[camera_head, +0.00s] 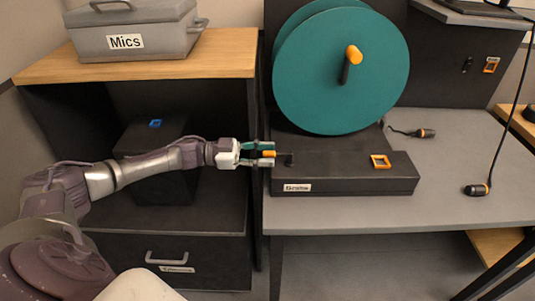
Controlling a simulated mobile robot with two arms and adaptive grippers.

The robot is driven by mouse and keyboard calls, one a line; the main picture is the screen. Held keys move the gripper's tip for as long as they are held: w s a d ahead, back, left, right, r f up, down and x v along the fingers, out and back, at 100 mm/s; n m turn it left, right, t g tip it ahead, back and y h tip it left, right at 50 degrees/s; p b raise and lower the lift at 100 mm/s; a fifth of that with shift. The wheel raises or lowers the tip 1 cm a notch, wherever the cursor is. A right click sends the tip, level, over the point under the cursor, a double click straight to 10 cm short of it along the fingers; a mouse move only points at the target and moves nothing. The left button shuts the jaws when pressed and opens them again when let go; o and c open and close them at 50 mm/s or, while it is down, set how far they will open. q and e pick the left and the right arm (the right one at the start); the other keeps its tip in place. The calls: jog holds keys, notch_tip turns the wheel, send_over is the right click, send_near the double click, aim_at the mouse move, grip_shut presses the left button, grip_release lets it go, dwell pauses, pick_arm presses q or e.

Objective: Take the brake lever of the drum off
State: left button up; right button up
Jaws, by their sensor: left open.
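The drum (340,75) is a large teal reel with an orange-tipped crank, standing on a dark base (345,180) with a white label. The brake lever (270,154) is small, with an orange grip, and sticks out to the left from a dark pivot on the base. My left gripper (268,154) comes in from the left at the base's left end. Its two teal-and-grey fingers are apart, one above and one below the orange grip. I cannot tell whether they touch it. My right gripper is not in view.
An orange square frame (381,161) is on the right of the base. Cable connectors (425,133) lie on the grey table (450,185), with another (478,190) nearer the front. A grey Mics case (135,32) sits on the wooden shelf top (220,55) at left.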

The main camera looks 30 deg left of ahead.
pick_arm(q)
jog(key=v, duration=1.1)
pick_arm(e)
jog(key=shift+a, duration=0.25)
pick_arm(q)
jog(key=shift+s+a, duration=0.1)
